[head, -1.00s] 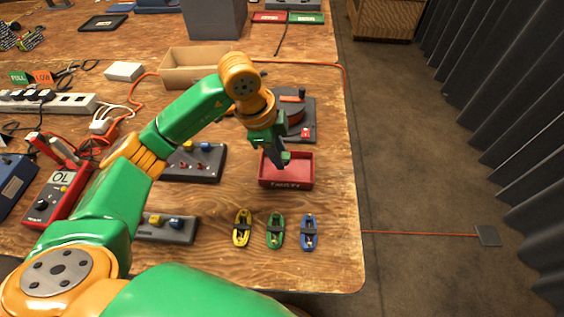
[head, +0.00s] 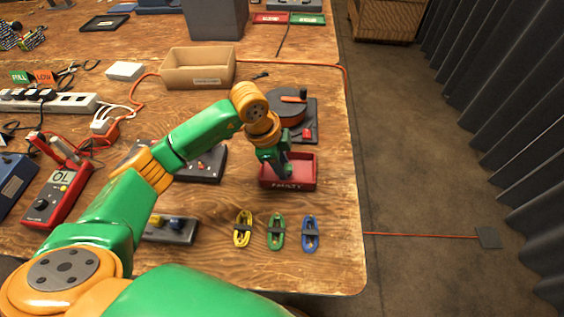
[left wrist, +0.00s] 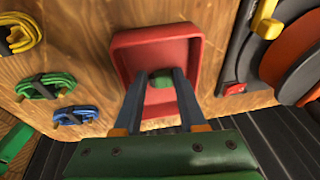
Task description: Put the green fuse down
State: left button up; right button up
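The green fuse (left wrist: 161,79) shows in the left wrist view as a small green piece between my left gripper's fingertips, over the floor of the red tray. My left gripper (left wrist: 163,82) appears shut on it. I cannot tell whether the fuse touches the tray floor. In the head view my left gripper (head: 284,172) points down into the red tray (head: 297,185) marked FAULTY, and the fuse is hidden there. The tray also shows in the left wrist view (left wrist: 124,48). My right gripper is in neither view.
Yellow (head: 243,229), green (head: 276,245) and blue (head: 310,233) cable coils lie in front of the tray. A round orange-and-black device (head: 289,110) stands behind it. A cardboard box (head: 197,72) is further back. The table's right edge is close.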

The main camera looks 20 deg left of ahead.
pick_arm(q)
jog(key=shift+o, duration=0.3)
jog(key=shift+r, duration=0.4)
jog(key=p+v, duration=0.1)
jog(key=v, duration=1.1)
jog(key=shift+r, duration=0.25)
